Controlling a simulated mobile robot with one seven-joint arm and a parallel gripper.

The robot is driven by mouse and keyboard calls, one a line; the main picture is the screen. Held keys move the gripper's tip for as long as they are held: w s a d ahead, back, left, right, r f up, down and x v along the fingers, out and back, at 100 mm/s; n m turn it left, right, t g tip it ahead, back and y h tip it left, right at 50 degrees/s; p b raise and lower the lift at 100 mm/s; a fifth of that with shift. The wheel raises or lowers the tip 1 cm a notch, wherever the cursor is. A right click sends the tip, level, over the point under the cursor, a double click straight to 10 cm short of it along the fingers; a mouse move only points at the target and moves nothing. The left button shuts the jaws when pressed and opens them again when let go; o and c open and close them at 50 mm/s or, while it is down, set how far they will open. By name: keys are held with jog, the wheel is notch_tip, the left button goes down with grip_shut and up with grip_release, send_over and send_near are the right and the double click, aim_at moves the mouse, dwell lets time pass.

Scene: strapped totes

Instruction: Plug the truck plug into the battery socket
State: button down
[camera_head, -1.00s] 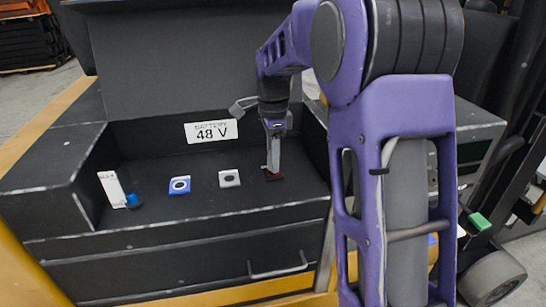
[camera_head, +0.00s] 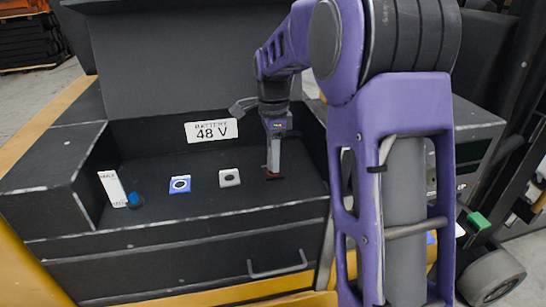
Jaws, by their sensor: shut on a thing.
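My gripper (camera_head: 273,168) points down inside the dark battery compartment (camera_head: 200,207), below and to the right of the "BATTERY 48 V" label. Whether a red socket lies under the gripper is hidden.
A white upright strip (camera_head: 112,188) and a blue knob (camera_head: 134,200) stand at the compartment's left. The raised back panel (camera_head: 170,60) and side walls bound the space. A drawer handle (camera_head: 277,266) is on the front. My arm hides the right side.

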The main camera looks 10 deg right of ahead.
jog(key=shift+f, duration=0.6)
jog(key=shift+c, duration=2.3)
grip_release()
jog(key=shift+r, duration=0.15)
notch_tip(320, 180, up, 17)
jog(key=p, duration=0.2)
jog(key=shift+p, duration=0.35)
jog(key=shift+r, duration=0.15)
